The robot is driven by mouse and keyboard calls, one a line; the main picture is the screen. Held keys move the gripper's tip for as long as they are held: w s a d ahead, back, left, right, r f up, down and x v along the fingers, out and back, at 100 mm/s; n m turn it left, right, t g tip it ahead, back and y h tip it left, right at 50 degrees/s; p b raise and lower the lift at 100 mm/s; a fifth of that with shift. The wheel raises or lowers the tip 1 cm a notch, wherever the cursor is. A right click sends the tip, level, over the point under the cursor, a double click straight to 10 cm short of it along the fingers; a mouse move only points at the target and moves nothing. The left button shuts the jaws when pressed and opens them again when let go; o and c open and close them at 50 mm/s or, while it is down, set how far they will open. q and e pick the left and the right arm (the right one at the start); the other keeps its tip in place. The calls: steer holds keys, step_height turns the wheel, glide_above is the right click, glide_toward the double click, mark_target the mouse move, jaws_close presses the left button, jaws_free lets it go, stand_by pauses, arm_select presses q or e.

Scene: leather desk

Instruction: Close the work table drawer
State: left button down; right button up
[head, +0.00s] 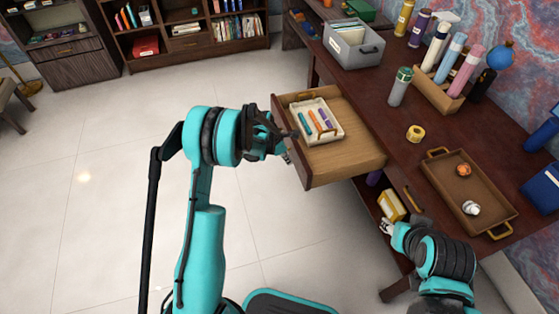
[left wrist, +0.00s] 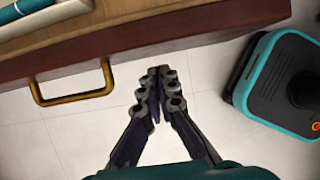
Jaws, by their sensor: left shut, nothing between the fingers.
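The wooden work table drawer (head: 345,165) stands pulled out from the dark table (head: 385,125). Its front panel (head: 291,140) faces left. A white tray (head: 337,136) with several coloured pens lies inside. My left gripper (head: 287,150) is at the outer side of the front panel. In the left wrist view its fingers (left wrist: 156,72) are together and empty, pointing at the drawer front (left wrist: 190,35). The brass handle (left wrist: 72,98) is to the left of the fingers, not held. Whether the fingertips touch the panel I cannot tell. My right gripper (head: 386,226) is low at the right; its fingers are unclear.
A yellow box (head: 391,205) is beside my right gripper, under the tabletop. The table holds a brown tray (head: 437,180), a tape roll (head: 415,133), a grey file box (head: 352,55) and bottles. The floor left of the drawer is clear.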

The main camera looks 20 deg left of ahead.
arm_select(q)
steer(key=shift+w+d, duration=0.4)
steer(key=shift+d, duration=0.1)
arm_select(e)
steer(key=shift+f, duration=0.2)
